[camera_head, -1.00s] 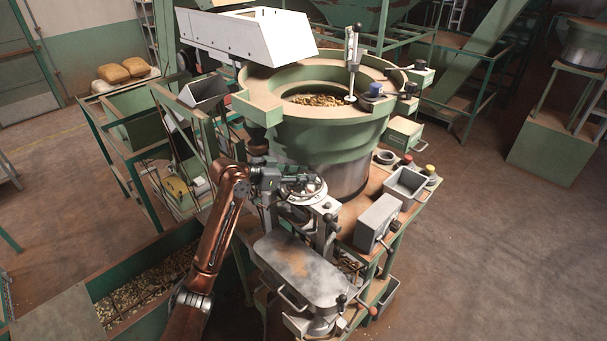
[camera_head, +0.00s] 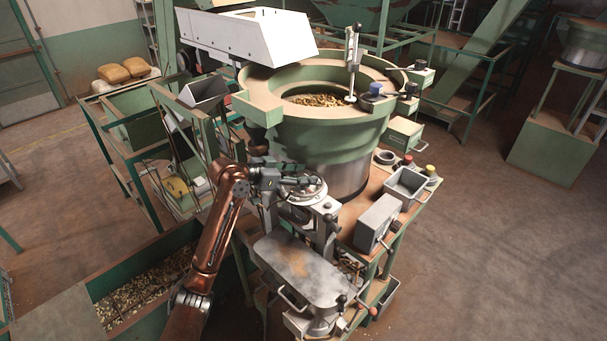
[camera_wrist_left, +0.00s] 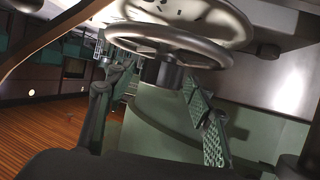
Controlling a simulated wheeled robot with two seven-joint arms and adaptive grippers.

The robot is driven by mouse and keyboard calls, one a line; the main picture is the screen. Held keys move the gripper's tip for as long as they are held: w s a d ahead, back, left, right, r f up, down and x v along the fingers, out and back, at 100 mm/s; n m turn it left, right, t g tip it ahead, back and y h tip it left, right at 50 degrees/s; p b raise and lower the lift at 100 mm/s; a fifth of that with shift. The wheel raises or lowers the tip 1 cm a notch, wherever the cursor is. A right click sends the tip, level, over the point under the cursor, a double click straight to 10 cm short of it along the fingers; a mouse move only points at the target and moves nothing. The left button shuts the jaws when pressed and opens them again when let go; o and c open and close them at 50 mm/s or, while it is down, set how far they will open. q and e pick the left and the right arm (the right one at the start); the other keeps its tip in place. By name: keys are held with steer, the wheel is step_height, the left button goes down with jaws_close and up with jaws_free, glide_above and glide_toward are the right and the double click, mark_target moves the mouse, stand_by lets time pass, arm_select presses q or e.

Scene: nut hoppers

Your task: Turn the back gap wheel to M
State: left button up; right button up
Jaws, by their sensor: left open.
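The back gap wheel is a grey metal handwheel (camera_head: 311,193) on the front of the machine, below the large green bowl. In the left wrist view the wheel (camera_wrist_left: 170,44) fills the top, with a dark hub and a pale plate with dark marks (camera_wrist_left: 190,14) behind its rim. I cannot read the marks. My left gripper (camera_head: 300,181) is at the wheel and partly covers it in the head view. In the wrist view its two fingers (camera_wrist_left: 150,85) are spread apart on either side of the hub, with nothing clamped between them. My right gripper is not in view.
The green bowl (camera_head: 310,130) stands just behind the wheel. A grey lidded plate (camera_head: 300,268) lies in front. A grey box (camera_head: 378,222) and an open tray (camera_head: 405,188) sit at right. A green bin of nuts (camera_head: 140,296) is at lower left.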

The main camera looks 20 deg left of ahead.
arm_select(q)
steer(key=v, duration=1.2)
steer(key=shift+w+f, duration=0.1)
